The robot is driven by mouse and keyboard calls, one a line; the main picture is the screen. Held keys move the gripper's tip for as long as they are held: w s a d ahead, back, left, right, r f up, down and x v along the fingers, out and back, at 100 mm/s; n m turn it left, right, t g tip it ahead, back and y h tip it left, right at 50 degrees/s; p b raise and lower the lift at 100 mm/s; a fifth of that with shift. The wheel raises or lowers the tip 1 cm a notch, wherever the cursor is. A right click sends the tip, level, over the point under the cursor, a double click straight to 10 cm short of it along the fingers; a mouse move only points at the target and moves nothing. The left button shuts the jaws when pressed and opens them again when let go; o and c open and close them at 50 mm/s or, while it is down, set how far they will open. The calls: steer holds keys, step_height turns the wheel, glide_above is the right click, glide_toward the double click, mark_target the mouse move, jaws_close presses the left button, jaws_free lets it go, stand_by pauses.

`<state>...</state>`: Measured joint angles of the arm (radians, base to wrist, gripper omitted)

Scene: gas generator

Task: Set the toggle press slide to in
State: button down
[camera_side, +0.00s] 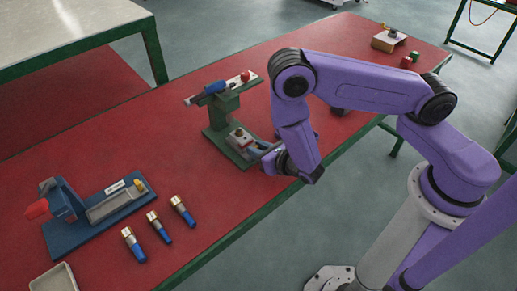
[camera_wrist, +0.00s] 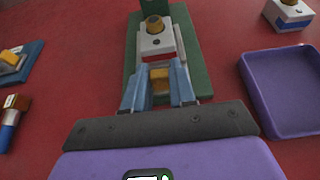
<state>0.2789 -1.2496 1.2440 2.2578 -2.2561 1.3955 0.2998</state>
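The toggle press (camera_side: 222,112) is a green stand with a blue part and a red knob at the top, standing mid-table. Its slide (camera_side: 240,139) is a pale block with a red front and a brass-topped piece, low on the green base on the side facing my arm. The slide also shows in the wrist view (camera_wrist: 160,40). My gripper (camera_side: 268,152) is at the slide's near end. In the wrist view its two blue fingers (camera_wrist: 159,78) flank a small orange-yellow tab just before the slide. Whether they touch the tab is unclear.
A blue fixture (camera_side: 95,212) with a red handle and several blue-and-brass cylinders (camera_side: 157,227) lie at the left. A purple tray (camera_wrist: 285,90) and a small white-and-blue block (camera_wrist: 289,14) are right of the press. Other small items (camera_side: 389,40) stand at the far end.

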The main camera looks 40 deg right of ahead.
mark_target(247, 140)
steer(key=shift+w, duration=2.45)
steer(key=c, duration=0.9)
jaws_free()
steer(key=shift+w, duration=0.1)
steer(key=v, duration=1.7)
steer(key=shift+r, duration=0.1)
steer(key=shift+s, duration=0.2)
steer(key=shift+r, duration=0.1)
